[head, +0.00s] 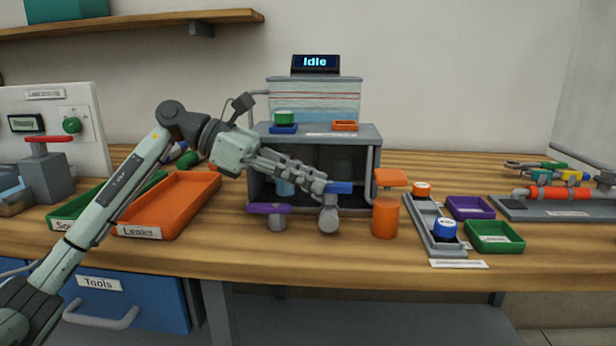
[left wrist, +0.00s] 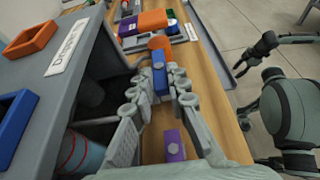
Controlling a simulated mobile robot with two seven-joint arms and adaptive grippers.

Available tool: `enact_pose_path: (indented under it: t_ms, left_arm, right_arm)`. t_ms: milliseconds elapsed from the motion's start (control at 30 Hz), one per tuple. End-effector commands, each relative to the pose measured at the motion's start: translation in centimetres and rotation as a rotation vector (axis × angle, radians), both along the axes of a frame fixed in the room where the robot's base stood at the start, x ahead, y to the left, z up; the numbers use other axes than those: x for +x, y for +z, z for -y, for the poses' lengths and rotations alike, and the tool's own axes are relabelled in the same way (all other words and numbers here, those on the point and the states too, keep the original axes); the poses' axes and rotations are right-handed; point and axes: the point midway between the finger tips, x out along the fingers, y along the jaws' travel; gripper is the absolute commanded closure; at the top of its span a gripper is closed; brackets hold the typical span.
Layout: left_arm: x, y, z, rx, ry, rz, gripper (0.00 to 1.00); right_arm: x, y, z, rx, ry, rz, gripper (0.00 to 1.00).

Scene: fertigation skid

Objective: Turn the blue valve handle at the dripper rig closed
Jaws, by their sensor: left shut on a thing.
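The blue valve handle (head: 340,187) lies level on the grey valve body (head: 328,218) in front of the grey rig cabinet (head: 370,135). My left gripper (head: 322,185) reaches in from the left and is shut on the handle; its free end sticks out to the right. In the left wrist view the blue handle (left wrist: 160,82) runs lengthwise between the fingertips (left wrist: 160,92). My right gripper (left wrist: 254,58) shows only in the left wrist view, off to the right past the bench edge; its finger spread is unclear.
A purple handle (head: 268,208) sits just left of the blue one. An orange cylinder with an orange handle (head: 385,215) stands close to the right. The orange Leaks tray (head: 185,190) lies left; the grey tray (head: 432,225) lies right. A display (head: 315,63) reads Idle.

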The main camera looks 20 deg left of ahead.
Motion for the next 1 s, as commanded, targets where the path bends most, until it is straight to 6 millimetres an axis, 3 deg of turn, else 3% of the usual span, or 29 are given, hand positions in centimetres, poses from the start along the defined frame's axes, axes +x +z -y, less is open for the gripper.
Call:
enact_pose_path:
  t_ms: [400,433,600,867,1000]
  left_arm:
    - [0.1,0.0,0.0,0.001,-0.008,0.001,1.00]
    - [0.1,0.0,0.0,0.001,-0.008,0.001,0.82]
    - [0.0,0.0,0.0,0.001,-0.008,0.001,0.64]
    - [0.0,0.0,-0.1,0.001,-0.008,0.000,0.64]
    - [-0.1,0.4,-1.1,0.003,-0.004,-0.001,0.64]
  right_arm:
    - [0.2,0.0,-0.3,0.007,0.000,0.005,0.60]
    - [0.1,0.0,-0.3,0.007,0.000,0.004,0.60]
    - [-0.1,-0.1,-0.4,0.010,-0.003,-0.002,0.60]
    - [-0.4,-0.3,-0.3,0.007,0.001,-0.008,0.60]
    - [-0.3,-0.2,-0.3,0.006,0.001,-0.006,0.60]
